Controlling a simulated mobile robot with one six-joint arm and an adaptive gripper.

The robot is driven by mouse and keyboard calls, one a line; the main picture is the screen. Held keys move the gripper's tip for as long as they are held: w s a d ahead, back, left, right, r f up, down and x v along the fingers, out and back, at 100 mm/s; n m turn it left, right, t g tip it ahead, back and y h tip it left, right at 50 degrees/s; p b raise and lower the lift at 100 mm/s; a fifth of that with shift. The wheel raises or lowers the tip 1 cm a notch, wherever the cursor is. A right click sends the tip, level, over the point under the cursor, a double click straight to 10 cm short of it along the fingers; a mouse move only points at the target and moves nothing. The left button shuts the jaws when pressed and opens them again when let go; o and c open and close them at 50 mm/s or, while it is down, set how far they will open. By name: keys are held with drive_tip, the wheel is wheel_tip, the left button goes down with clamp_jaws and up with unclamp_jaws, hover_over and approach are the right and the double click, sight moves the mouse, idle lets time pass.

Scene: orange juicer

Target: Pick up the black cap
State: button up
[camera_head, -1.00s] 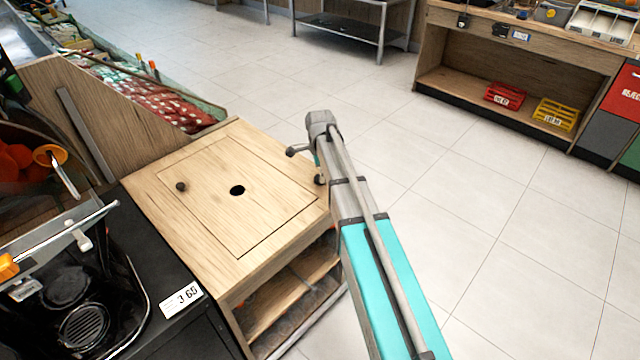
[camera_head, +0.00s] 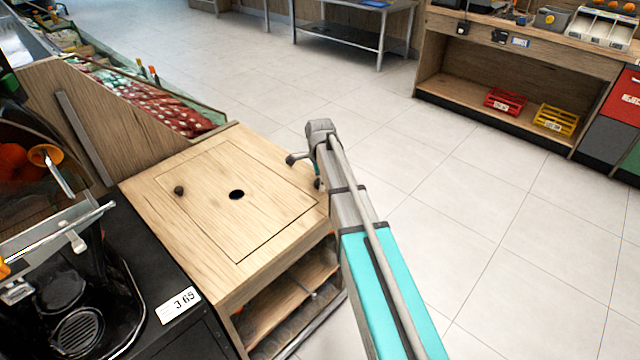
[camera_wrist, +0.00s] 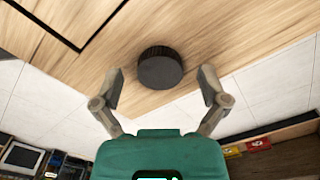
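The black cap (camera_wrist: 160,69) is a short, dark, ridged disc on the wooden counter top (camera_wrist: 85,75), close to the counter's edge. In the wrist view, it lies between and just beyond the fingertips of my gripper (camera_wrist: 160,80). The fingers are spread, with a gap on each side of the cap and nothing held. In the head view, my gripper (camera_head: 304,170) is over the right-hand edge of the counter top (camera_head: 225,250). I cannot make out the cap there, where my arm covers that part.
A black juicer (camera_head: 80,290) stands at the left. A price tag (camera_head: 178,306) is on the near edge. Open tiled floor (camera_head: 470,200) lies to the right.

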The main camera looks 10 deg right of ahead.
drive_tip(key=c, duration=0.6)
drive_tip(key=shift+o, duration=0.2)
drive_tip(key=shift+r, duration=0.2)
wheel_tip(320, 180, up, 2)
drive_tip(key=p, duration=0.2)
drive_tip(key=shift+p, duration=0.3)
drive_tip(key=s+r+p, duration=1)
drive_tip(key=s, duration=0.4)
drive_tip(key=shift+r, duration=0.3)
drive_tip(key=shift+d, duration=0.2)
